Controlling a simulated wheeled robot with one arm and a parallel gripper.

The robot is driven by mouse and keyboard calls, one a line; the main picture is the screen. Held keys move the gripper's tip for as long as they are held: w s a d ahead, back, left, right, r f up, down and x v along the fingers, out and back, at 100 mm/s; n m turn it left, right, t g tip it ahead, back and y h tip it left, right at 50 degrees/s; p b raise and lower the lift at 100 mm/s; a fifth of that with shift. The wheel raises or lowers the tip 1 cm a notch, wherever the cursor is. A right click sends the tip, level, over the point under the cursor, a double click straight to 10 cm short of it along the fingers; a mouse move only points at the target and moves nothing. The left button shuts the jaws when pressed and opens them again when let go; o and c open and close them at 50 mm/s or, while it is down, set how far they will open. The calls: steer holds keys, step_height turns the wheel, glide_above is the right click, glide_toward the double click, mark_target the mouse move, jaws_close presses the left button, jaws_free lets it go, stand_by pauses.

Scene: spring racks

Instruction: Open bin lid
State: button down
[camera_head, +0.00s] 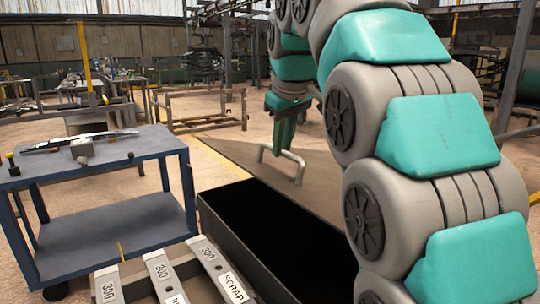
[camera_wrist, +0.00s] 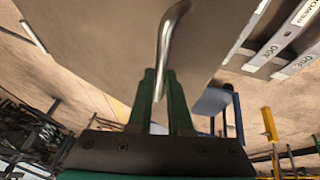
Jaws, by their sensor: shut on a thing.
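The bin (camera_head: 225,228) stands at the lower centre of the head view, its dark interior showing. Its flat brown-grey lid (camera_head: 318,178) is up off the opening, behind it, and its exact tilt is hard to tell. A metal loop handle (camera_head: 297,160) is on the lid. My gripper (camera_head: 277,146) has its green fingers shut on the handle's left part. In the wrist view, the green fingers (camera_wrist: 165,90) are around the curved handle (camera_wrist: 167,38), with the lid (camera_wrist: 110,40) beyond. My arm hides the bin's right side.
A blue cart (camera_head: 100,165) with tools on top stands left of the bin. A rack with grey labelled bars (camera_head: 165,275), one reading SCRAP, is in front of the bin. Open floor (camera_head: 175,150) lies between the cart and the lid.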

steer(key=shift+w+d, duration=0.15)
steer(key=shift+d, duration=0.3)
steer(key=c, duration=0.8)
jaws_free()
steer(key=shift+w+d, duration=0.1)
steer(key=shift+d, duration=0.05)
steer(key=shift+c, duration=0.2)
steer(key=shift+r, duration=0.15)
steer(key=shift+s+r, duration=0.3)
steer(key=shift+r, duration=0.15)
steer(key=b, duration=0.2)
glide_above(304, 198)
steer(key=shift+w, duration=0.2)
steer(key=shift+s, duration=0.1)
